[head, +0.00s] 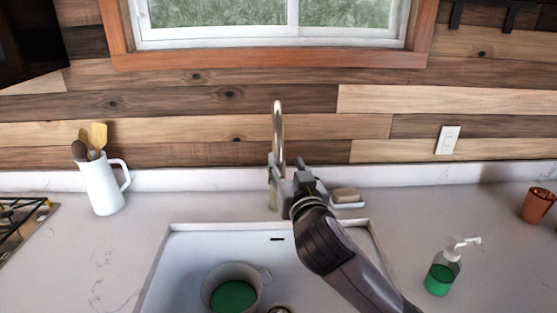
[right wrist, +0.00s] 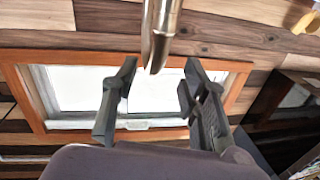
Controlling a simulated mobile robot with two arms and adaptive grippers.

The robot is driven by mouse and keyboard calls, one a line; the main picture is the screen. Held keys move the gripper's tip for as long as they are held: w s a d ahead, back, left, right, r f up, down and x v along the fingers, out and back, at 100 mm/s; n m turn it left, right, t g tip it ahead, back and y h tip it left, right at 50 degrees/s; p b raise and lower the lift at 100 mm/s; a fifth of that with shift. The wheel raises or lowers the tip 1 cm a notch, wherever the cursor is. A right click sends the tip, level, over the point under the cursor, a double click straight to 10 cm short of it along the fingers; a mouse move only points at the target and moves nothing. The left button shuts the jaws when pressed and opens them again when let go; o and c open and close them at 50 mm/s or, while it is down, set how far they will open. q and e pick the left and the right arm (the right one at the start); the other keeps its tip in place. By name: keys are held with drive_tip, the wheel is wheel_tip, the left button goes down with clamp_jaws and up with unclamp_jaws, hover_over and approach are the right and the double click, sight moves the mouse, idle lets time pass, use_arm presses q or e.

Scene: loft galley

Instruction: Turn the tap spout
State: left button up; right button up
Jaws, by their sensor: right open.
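The tap spout (head: 278,125) is a tall, shiny metal gooseneck standing behind the sink, in front of the plank wall. My right gripper (head: 284,172) is at the tap's lower part, hiding some of it and its base. In the right wrist view the spout (right wrist: 160,35) comes down from the top edge, and its end lies in line with the gap between the two open fingers (right wrist: 158,85). The fingers are apart with nothing held between them. I cannot tell whether a finger touches the tap. My left gripper is not in view.
The white sink (head: 190,245) holds a mug (head: 211,290) with a green inside. A soap dish (head: 349,205) with a sponge sits right of the tap. A soap bottle (head: 440,278), copper cup (head: 537,205) and white utensil jug (head: 102,185) stand on the counter.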

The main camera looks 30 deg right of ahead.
sight(280, 150)
drive_tip(key=p+x, duration=0.3)
drive_tip(key=x, duration=0.4)
drive_tip(key=shift+w+r, duration=0.15)
drive_tip(key=shift+w, duration=0.05)
drive_tip(key=shift+x, duration=0.8)
drive_tip(key=shift+s, duration=0.15)
clamp_jaws()
